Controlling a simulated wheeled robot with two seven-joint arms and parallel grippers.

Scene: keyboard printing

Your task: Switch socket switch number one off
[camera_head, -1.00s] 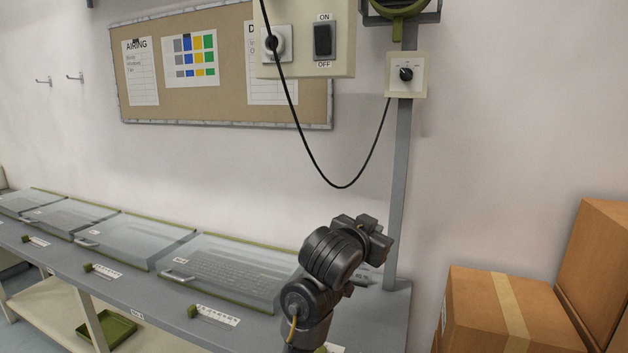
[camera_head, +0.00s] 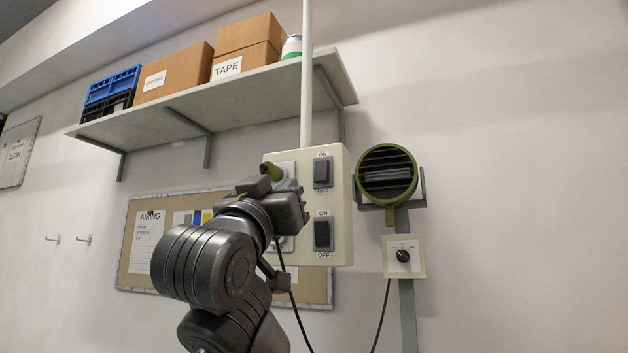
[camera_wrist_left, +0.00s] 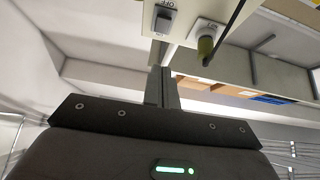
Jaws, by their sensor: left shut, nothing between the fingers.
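The cream socket box (camera_head: 342,215) hangs on the wall in the middle of the head view. It bears an upper rocker switch (camera_head: 322,172) and a lower rocker switch (camera_head: 323,234), each labelled ON above and OFF below. No numbers are readable, and I cannot tell the rocker positions. A green plug (camera_head: 271,171) sits in the upper socket; it also shows in the left wrist view (camera_wrist_left: 206,46). My left gripper (camera_wrist_left: 162,75) is shut and empty, close to the box beside a switch (camera_wrist_left: 163,22). Its fingertips are hidden in the head view. My right gripper is out of view.
A shelf (camera_head: 340,85) with cardboard boxes (camera_head: 172,82) and a blue crate (camera_head: 112,85) is above. A green round heater-like unit (camera_head: 387,180) and a dial panel (camera_head: 404,257) are right of the box. A pin board (camera_head: 125,280) and a hanging black cable are behind my arm.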

